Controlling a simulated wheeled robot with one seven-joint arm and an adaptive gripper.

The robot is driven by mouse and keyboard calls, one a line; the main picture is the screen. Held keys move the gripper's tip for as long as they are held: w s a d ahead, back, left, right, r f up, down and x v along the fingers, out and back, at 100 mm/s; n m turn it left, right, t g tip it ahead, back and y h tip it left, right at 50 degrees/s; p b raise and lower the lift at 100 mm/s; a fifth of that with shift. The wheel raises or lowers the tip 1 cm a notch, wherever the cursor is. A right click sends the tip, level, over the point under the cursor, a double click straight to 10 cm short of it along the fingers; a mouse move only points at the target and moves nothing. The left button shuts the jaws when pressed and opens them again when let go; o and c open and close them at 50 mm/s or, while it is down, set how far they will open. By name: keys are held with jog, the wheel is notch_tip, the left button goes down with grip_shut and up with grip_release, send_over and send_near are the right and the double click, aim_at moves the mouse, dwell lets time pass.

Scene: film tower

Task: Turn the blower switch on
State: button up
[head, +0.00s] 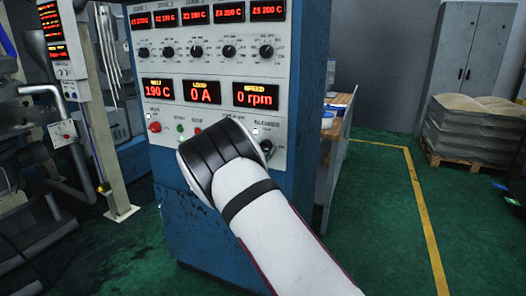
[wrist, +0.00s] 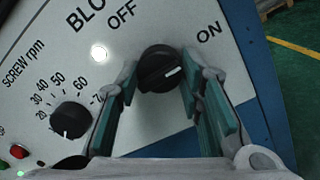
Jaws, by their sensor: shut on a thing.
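The blower switch (wrist: 158,66) is a round black knob with a raised bar and a white mark, on the light panel in the wrist view. OFF is printed at its upper left and ON at its upper right. The white mark points right and slightly up, toward the ON side. My gripper (wrist: 158,84) has one finger on each side of the knob and is shut on it. In the head view my white and black arm covers the gripper; a dark knob (head: 267,147) shows at the arm's right edge.
The screw rpm knob (wrist: 70,119) sits left of my gripper, close to the left finger. A white lamp (wrist: 98,52) is on the panel. The blue cabinet (head: 310,60) has red displays.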

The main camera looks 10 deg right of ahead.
dwell(0.3)
jog(key=o, duration=1.2)
jog(key=v, duration=1.2)
